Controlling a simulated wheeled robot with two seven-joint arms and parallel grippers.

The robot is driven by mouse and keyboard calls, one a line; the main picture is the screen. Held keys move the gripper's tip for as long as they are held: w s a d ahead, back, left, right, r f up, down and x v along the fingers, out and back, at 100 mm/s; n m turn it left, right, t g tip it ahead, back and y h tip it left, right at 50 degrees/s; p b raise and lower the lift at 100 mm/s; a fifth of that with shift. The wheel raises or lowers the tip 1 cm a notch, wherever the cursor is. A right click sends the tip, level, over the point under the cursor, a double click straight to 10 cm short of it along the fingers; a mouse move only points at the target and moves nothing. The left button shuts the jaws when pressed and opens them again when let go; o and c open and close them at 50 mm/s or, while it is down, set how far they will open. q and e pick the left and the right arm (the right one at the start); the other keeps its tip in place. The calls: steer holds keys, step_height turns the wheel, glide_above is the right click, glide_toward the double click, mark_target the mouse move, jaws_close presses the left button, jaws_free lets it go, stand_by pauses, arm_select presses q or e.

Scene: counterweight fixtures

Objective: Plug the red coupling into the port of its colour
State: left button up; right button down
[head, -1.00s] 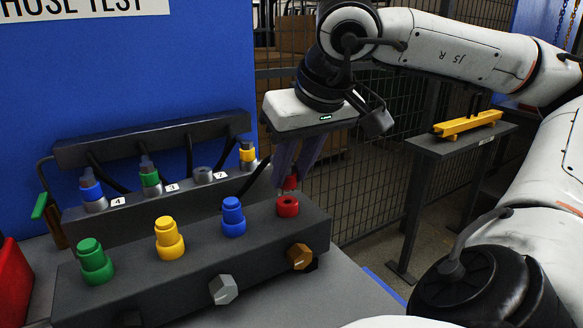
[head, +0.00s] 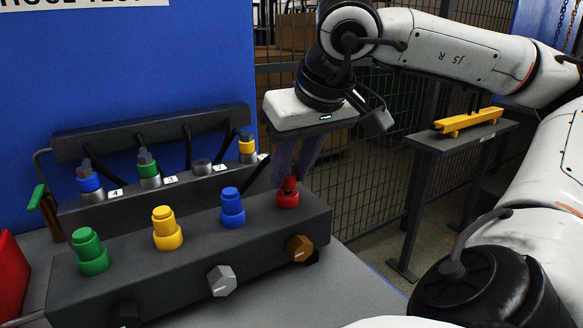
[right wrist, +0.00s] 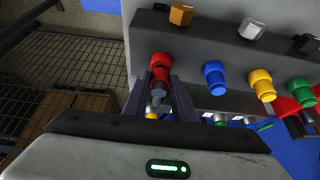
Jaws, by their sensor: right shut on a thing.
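My right gripper (head: 296,172) points down at the right end of the front dark manifold (head: 190,262). It is shut on the red coupling (head: 290,184), whose lower end meets the red port (head: 288,200). The two look in line and touching; how deep the coupling sits I cannot tell. In the right wrist view, the gripper's fingers (right wrist: 162,88) stand either side of the coupling's grey upper part, and the red port (right wrist: 159,60) lies just beyond. My left gripper is not in view.
Blue (head: 232,208), yellow (head: 167,229) and green (head: 91,252) fittings stand along the same manifold. A rear rack (head: 180,190) holds several hose couplings at numbered places. A side stand (head: 460,138) bears a yellow bar. Wire fencing stands behind.

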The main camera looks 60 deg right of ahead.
steer(key=shift+f, duration=0.15)
stand_by(0.3)
steer(key=shift+f+b, duration=0.55)
steer(key=shift+b, duration=0.15)
steer(key=shift+f, duration=0.1)
steer(key=shift+f+b, duration=0.1)
steer(key=shift+b, duration=0.25)
steer(key=shift+f, duration=0.1)
steer(key=c, duration=1.4)
jaws_free()
